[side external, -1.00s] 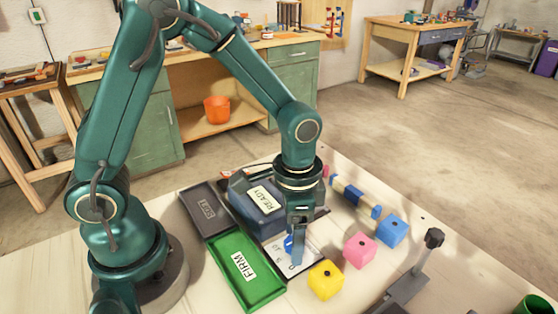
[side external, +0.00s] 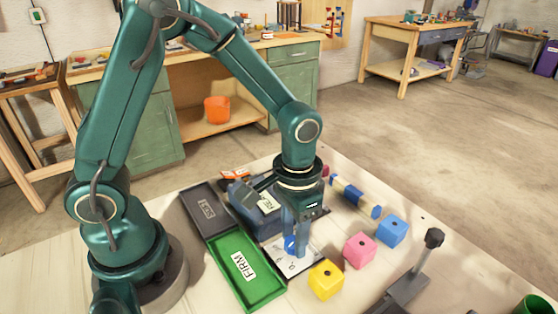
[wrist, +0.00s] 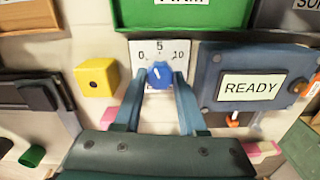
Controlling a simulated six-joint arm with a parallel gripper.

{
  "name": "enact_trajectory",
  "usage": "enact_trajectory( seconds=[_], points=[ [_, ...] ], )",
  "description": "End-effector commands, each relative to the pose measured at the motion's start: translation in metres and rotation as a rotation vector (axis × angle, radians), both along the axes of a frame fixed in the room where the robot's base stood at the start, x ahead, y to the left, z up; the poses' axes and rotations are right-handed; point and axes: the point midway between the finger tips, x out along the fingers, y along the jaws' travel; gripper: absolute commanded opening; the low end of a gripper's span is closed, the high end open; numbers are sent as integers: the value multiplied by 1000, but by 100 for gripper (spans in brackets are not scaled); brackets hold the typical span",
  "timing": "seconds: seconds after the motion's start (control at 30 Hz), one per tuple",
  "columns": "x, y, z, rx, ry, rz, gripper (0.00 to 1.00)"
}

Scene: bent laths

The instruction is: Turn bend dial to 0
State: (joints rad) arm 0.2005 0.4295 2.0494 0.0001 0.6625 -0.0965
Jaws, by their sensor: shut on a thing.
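The bend dial is a blue knob (wrist: 159,74) on a white scale plate (wrist: 142,49) marked 0 at the left, 5 at the top and 10 at the right. A small light mark shows on the knob near its top, on the 5 side; its exact reading is too small to tell. My gripper (wrist: 160,82) has one finger on each side of the knob and is shut on it. In the side view, my gripper (side external: 295,250) points down over the plate, and the blue knob (side external: 290,243) shows partly between the fingers.
A blue-grey READY box (wrist: 212,78) stands right beside the plate. The green FIRM tray (side external: 271,291) and a dark tray (side external: 192,199) lie left of it. Yellow (side external: 326,281), pink (side external: 360,250) and blue (side external: 392,230) cubes stand to the right, the yellow one close to the plate.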

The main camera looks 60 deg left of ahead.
Motion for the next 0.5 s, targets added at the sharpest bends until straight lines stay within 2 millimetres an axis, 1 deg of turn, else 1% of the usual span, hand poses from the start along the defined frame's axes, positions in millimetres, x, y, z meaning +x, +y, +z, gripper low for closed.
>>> enact_trajectory(
  seconds=[0.2, 0.5],
  points=[
    [0, 0, 0, 0, 1, 190, 0],
    [0, 0, 0, 0, 1, 390, 0]
  ],
)
